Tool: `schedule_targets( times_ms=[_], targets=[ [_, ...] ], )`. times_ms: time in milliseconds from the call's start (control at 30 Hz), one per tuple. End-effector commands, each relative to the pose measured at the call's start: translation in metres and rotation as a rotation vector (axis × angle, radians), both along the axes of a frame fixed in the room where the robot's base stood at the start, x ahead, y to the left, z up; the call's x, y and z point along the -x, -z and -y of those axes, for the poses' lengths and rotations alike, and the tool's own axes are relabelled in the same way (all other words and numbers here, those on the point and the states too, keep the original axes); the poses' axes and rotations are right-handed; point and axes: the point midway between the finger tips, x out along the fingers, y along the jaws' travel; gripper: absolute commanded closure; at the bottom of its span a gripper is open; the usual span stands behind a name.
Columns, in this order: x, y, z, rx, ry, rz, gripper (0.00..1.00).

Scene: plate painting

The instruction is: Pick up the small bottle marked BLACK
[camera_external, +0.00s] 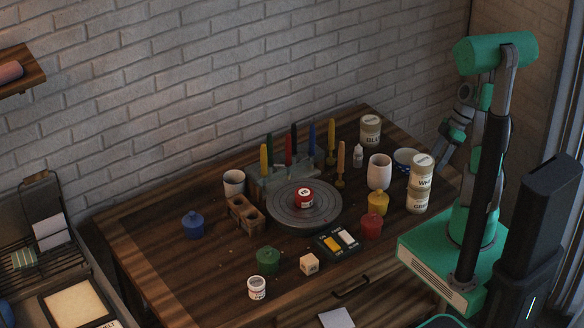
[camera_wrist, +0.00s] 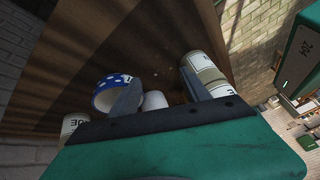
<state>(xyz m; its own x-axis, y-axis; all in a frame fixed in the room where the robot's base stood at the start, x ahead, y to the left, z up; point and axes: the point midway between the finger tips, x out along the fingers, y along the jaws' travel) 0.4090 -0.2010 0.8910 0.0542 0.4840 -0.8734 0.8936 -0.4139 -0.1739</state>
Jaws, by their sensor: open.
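A small white bottle with a narrow nozzle (camera_external: 357,156) stands on the table near the back in the external view, between a candle and a white cup. Its label is too small to read, so I cannot tell whether it says BLACK. My gripper (camera_external: 452,132) is above the table's right end, right of that bottle. In the wrist view my gripper (camera_wrist: 160,76) is open and nothing is clearly held between its fingers. I cannot make out the small bottle in the wrist view.
A jar marked BLUE (camera_external: 370,130), a white cup (camera_external: 379,171), a blue-and-white bowl (camera_external: 405,157) and stacked jars (camera_external: 418,200) stand around the bottle. The bowl also shows in the wrist view (camera_wrist: 101,101). A turntable (camera_external: 285,217) holds a red-and-white pot.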

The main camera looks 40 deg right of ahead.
Motion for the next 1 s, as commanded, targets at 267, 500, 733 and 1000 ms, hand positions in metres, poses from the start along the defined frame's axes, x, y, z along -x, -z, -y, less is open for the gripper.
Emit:
schedule_targets(
  times_ms=[267, 500, 733, 1000],
  targets=[
    [-0.168, 0.006, -0.063, 0.370, -0.234, -0.030, 0.45],
    [-0.236, -0.009, -0.139, 0.505, -0.304, 0.016, 0.45],
    [-0.235, 0.016, -0.142, 0.508, -0.305, 0.015, 0.45],
    [-0.232, 0.060, -0.148, 0.508, -0.305, 0.016, 0.45]
  ],
)
